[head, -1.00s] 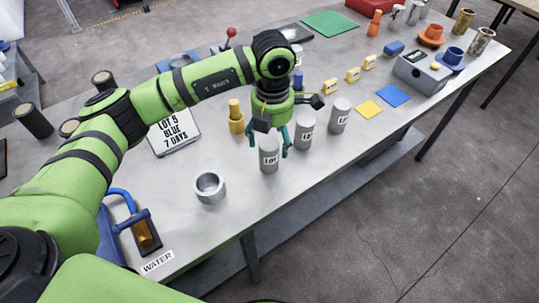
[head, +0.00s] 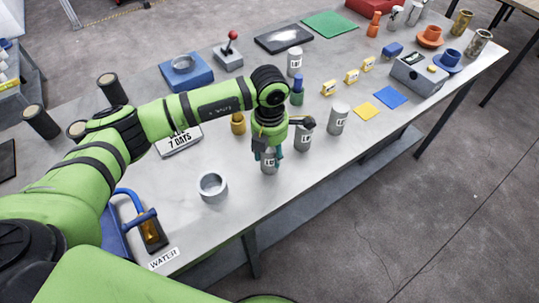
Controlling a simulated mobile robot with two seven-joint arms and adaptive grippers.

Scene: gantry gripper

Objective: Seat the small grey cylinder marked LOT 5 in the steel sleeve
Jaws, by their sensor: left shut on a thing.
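My left gripper (head: 268,154) points down and is shut on a grey cylinder (head: 269,167) near the table's front edge. The cylinder stands upright, its upper part hidden by the fingers, and its label is too small to read for a lot number. The open steel sleeve (head: 204,194) stands empty on the table to the left of the gripper. Two similar labelled grey cylinders stand to the right, one close behind the gripper (head: 303,141) and one farther off (head: 338,120). My right gripper is not in view.
A sign reading 7 DAYS (head: 180,143) is partly behind my arm. A yellow piece (head: 238,127) and a blue bottle (head: 297,88) stand behind the gripper. A blue-handled fixture (head: 150,232) is at front left. The table around the sleeve is clear.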

